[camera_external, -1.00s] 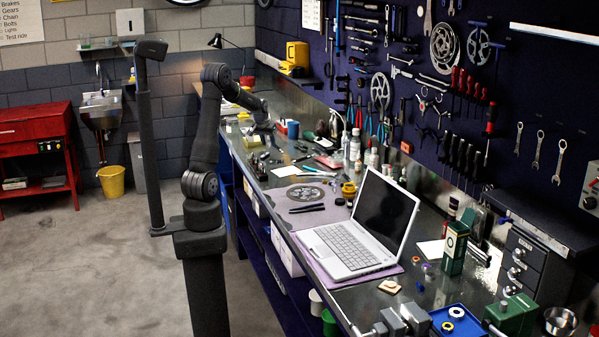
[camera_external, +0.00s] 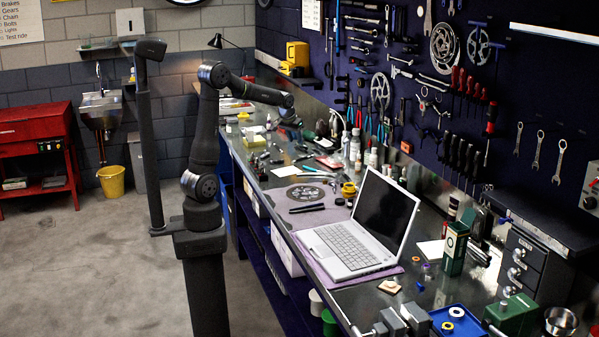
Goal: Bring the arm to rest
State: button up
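My gripper (camera_external: 291,122) is at the forearm's end, above the bench's far section near the tool wall. It is small and dark here, and its fingers cannot be made out. I cannot tell whether it is open, shut or holding anything.
An open laptop (camera_external: 345,245) stands mid-bench on a purple mat. A chainring (camera_external: 305,193) lies behind it. Small tools and bottles crowd the far bench. A tool wall (camera_external: 440,60) rises behind. A thin dark post (camera_external: 150,150) stands left of my arm.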

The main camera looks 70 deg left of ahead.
jog(key=w+d+m+h, duration=0.1)
jog(key=w+d+m, duration=0.1)
jog(key=d, duration=0.9)
jog(key=w+d+r+m+h, duration=0.1)
jog(key=w+d+m, duration=0.1)
jog(key=d, duration=1)
jog(key=w+d+r+m, duration=0.1)
jog(key=w+d+m, duration=0.1)
jog(key=d, duration=1)
jog(key=shift+w+r+m+t+h, duration=0.2)
jog(key=shift+w+m+t+h, duration=0.15)
jog(key=shift+m, duration=0.35)
jog(key=a+f+n+y, duration=0.1)
jog(key=a+n, duration=0.3)
jog(key=a, duration=1.6)
jog(key=shift+s+a+f, duration=0.2)
jog(key=shift+s, duration=0.25)
jog(key=shift+y, duration=0.25)
